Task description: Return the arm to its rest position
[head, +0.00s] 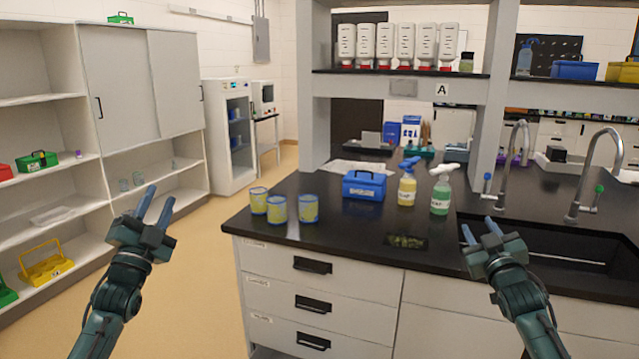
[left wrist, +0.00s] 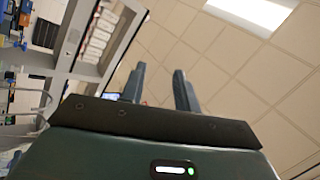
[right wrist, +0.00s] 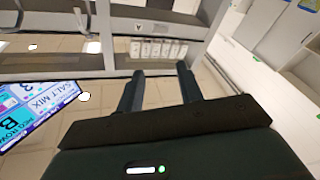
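My left gripper (head: 157,206) is raised at the left of the head view, over the aisle between the shelving and the bench. Its two fingers stand apart with nothing between them, as the left wrist view (left wrist: 160,85) also shows. My right gripper (head: 481,231) is raised at the right of the head view, in front of the sink edge. Its fingers are apart and empty, and the right wrist view (right wrist: 158,88) shows the same gap. Neither gripper visibly touches anything.
The black bench (head: 345,237) carries several yellow-and-blue jars (head: 308,208), a blue box (head: 364,185), a yellow spray bottle (head: 407,188) and a green bottle (head: 440,195). Two taps (head: 597,165) stand by the sink (head: 560,250). Shelving (head: 85,180) lines the left; the floor between is clear.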

